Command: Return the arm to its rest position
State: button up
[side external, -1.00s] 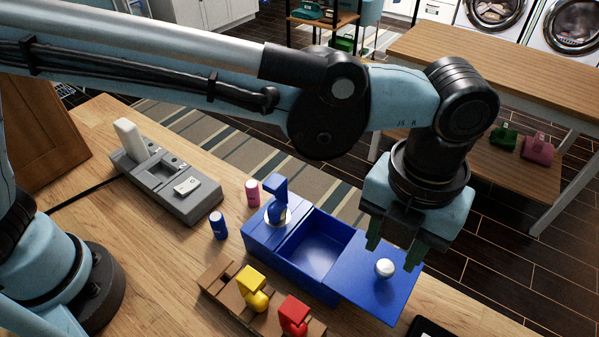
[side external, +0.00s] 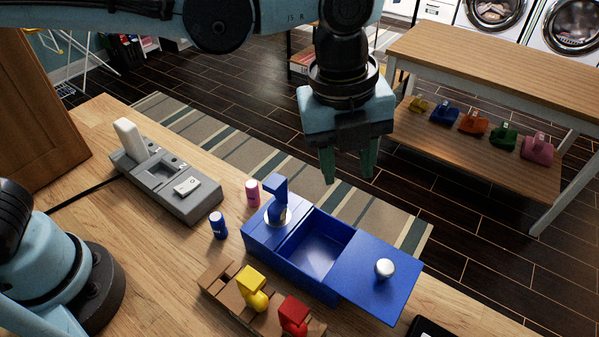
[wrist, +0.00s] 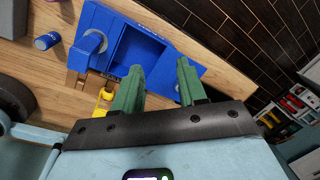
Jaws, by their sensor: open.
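My gripper (side external: 348,172) is raised above and behind the blue box, pointing down. Its two green fingers are apart with nothing between them. The wrist view shows the open fingers (wrist: 158,88) with the blue box beyond them. The blue box (side external: 290,272) sits on the wooden table with its compartment open and empty. Its lid (side external: 378,290) with a white round knob (side external: 384,268) lies to the right side of the compartment. A blue upright piece (side external: 277,198) stands on the box's left part. The gripper touches none of these.
A grey device (side external: 165,185) lies at the left of the wooden table (side external: 170,280). A blue can (side external: 218,226) and a pink can (side external: 253,192) stand near the box. A wooden rack (side external: 225,285) holds yellow and red pieces in front. Space around the raised gripper looks clear.

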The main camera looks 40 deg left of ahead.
jog(key=s+a+f+n+t, duration=0.1)
jog(key=a+n+t, duration=0.1)
jog(key=a+n, duration=0.7)
jog(key=s+a+f+n+t, duration=0.1)
jog(key=a+n+t, duration=0.1)
jog(key=a+n, duration=0.7)
jog(key=s+a+f+n+t+y, duration=0.1)
jog(key=s+a+n+t, duration=0.1)
jog(key=a+n, duration=0.7)
jog(key=shift+a+n, duration=0.3)
jog(key=shift+a, duration=0.2)
